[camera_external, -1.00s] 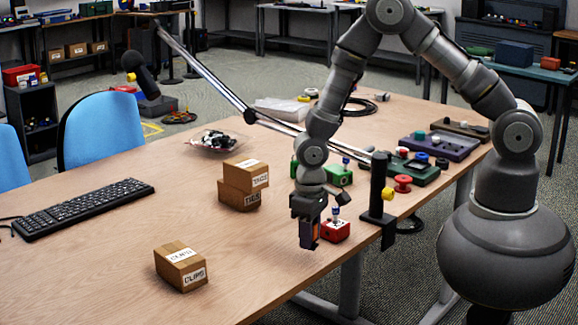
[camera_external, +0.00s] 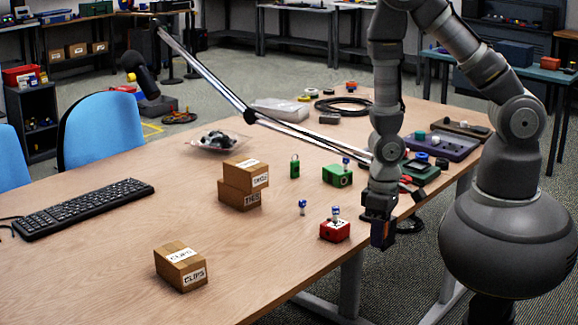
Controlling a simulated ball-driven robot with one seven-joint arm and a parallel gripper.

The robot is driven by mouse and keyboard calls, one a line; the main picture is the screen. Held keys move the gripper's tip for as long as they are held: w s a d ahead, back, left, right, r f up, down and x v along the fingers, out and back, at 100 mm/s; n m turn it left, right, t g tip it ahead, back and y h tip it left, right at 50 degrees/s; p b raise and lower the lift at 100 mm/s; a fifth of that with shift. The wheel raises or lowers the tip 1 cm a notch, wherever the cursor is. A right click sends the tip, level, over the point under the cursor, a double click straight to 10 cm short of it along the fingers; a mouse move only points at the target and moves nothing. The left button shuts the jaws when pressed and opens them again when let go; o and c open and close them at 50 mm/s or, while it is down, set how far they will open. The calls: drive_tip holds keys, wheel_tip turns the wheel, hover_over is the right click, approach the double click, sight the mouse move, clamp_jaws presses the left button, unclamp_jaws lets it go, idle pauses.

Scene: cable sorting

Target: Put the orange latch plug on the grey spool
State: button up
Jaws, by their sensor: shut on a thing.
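My gripper (camera_external: 382,238) points down over the right front edge of the table, to the right of the red block. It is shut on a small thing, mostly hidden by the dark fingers. A bit of orange (camera_external: 387,229) shows at the fingers, which fits the orange latch plug, but its shape cannot be made out. I cannot pick out the grey spool for sure. My arm hides part of the table's right side.
A red block (camera_external: 335,232) and a green block (camera_external: 338,176) each carry a blue-topped piece. A small blue piece (camera_external: 302,207) stands nearby. Stacked cartons (camera_external: 240,198), a CLIPS carton (camera_external: 181,268) and a keyboard (camera_external: 80,207) lie left. A microphone boom (camera_external: 205,75) crosses behind my arm.

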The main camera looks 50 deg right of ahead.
wheel_tip(320, 180, up, 15)
drive_tip(key=w+d+m+p, duration=0.2)
drive_tip(key=w+d+m, duration=0.85)
drive_tip(key=d, duration=0.35)
drive_tip(key=d+m+p, duration=0.1)
drive_tip(key=d+m, duration=1)
drive_tip(key=d, duration=0.9)
wheel_tip(320, 180, down, 11)
drive_tip(key=w, duration=0.1)
drive_tip(key=shift+a+n, duration=0.15)
drive_tip(key=shift+n, duration=0.2)
drive_tip(key=w+d+b, duration=0.1)
drive_tip(key=w+d, duration=0.1)
drive_tip(key=w, duration=0.2)
drive_tip(key=w+d+f+b, duration=0.1)
drive_tip(key=w+d, duration=0.1)
drive_tip(key=w, duration=0.3)
drive_tip(key=w+d+b, duration=0.1)
drive_tip(key=w+d, duration=0.1)
drive_tip(key=w, duration=0.3)
drive_tip(key=shift+d+f+b, duration=0.3)
drive_tip(key=shift+d, duration=0.05)
clamp_jaws()
wheel_tip(320, 180, down, 4)
drive_tip(key=shift+w+r+b, duration=0.1)
drive_tip(key=shift+r+b, duration=0.1)
drive_tip(key=shift+b, duration=0.7)
drive_tip(key=shift+r, duration=0.15)
